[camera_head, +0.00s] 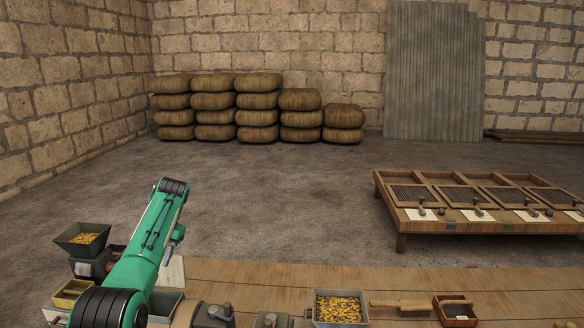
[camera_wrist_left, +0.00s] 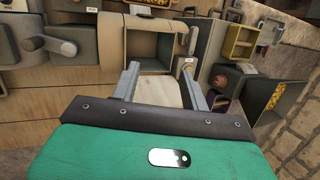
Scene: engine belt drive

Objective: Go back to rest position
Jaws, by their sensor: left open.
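My left gripper (camera_wrist_left: 159,76) shows in the left wrist view with its two grey fingers apart and nothing between them. Below the fingers are a grey open bin (camera_wrist_left: 172,55) and a pale flat board. In the head view my green left arm rises from the lower left and bends at its top; the gripper is mostly hidden there. The wooden workbench (camera_head: 250,275) runs along the bottom of the head view. My right gripper is not in view.
A hopper with yellow pieces (camera_head: 82,239) and a yellow box (camera_head: 72,293) stand at the bench's left. A bin of yellow pieces (camera_head: 338,308), a brush (camera_head: 400,304) and a small wooden box (camera_head: 455,310) sit along the front. A low wooden table (camera_head: 400,222) stands right. The floor between is clear.

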